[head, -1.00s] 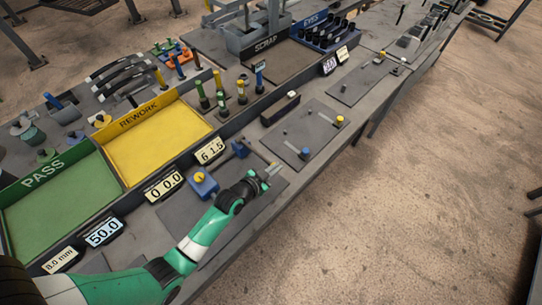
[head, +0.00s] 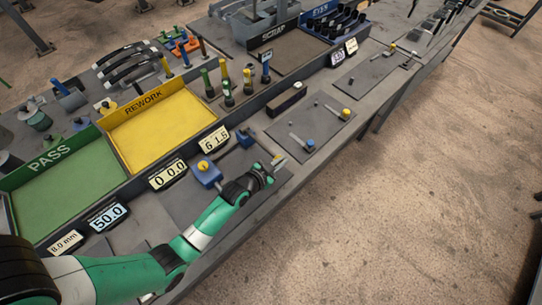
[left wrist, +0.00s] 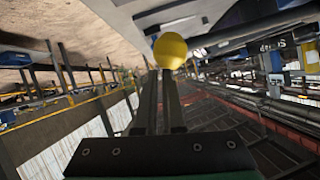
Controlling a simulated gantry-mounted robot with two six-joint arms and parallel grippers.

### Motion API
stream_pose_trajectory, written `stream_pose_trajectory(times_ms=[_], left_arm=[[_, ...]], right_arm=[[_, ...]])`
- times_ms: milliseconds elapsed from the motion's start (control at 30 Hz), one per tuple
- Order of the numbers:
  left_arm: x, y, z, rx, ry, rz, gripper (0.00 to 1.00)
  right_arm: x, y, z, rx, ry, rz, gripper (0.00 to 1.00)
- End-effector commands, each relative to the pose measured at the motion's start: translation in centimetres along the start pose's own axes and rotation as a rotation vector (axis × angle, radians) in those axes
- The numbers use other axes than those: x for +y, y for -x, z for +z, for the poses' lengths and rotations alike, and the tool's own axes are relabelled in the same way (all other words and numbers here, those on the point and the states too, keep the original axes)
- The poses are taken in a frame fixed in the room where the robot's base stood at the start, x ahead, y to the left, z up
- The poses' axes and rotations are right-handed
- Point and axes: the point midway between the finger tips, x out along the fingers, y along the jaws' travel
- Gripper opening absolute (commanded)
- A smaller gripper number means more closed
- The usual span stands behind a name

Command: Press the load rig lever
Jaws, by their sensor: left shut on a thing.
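My left gripper (head: 277,162) reaches over the bench from the left, with its tips at the right side of a dark plate (head: 180,205). The left wrist view shows its two narrow dark fingers (left wrist: 160,100) close together. A round yellow knob (left wrist: 170,51) sits at their tips; I take it to be the lever's knob. The fingers are shut on it. The lever's shaft is hidden. A blue block with a yellow top (head: 207,174) stands on the plate left of the gripper. A smaller blue block (head: 245,138) stands behind. My right gripper is not in view.
Number displays (head: 168,175) line the plate's back edge. Behind them are the green PASS tray (head: 70,197) and yellow REWORK tray (head: 160,125). A dark plate with small knobs (head: 312,125) lies to the right. The bench's front edge is close to the gripper.

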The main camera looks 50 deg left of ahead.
Motion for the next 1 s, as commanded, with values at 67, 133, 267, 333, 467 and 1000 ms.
stream_pose_trajectory(times_ms=[67, 133, 267, 333, 467, 1000], left_arm=[[0.0, 0.9, -2.2, -0.002, 0.000, 0.003, 0.00], [0.0, 1.5, -3.6, 0.002, 0.000, 0.000, 0.00], [0.4, 4.8, -2.7, 0.003, 0.001, -0.002, 0.00], [0.5, 6.4, -2.7, 0.005, 0.001, -0.002, 0.00], [0.7, 8.9, -2.7, 0.008, 0.001, -0.003, 0.00], [0.9, 10.8, -2.7, 0.011, 0.001, -0.004, 0.00]], right_arm=[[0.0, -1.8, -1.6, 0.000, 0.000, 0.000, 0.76], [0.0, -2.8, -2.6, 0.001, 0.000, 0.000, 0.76], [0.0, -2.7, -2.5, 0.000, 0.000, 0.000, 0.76], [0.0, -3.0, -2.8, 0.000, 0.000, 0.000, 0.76], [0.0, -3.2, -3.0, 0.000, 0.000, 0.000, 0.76], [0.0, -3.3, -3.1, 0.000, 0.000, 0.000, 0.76]])
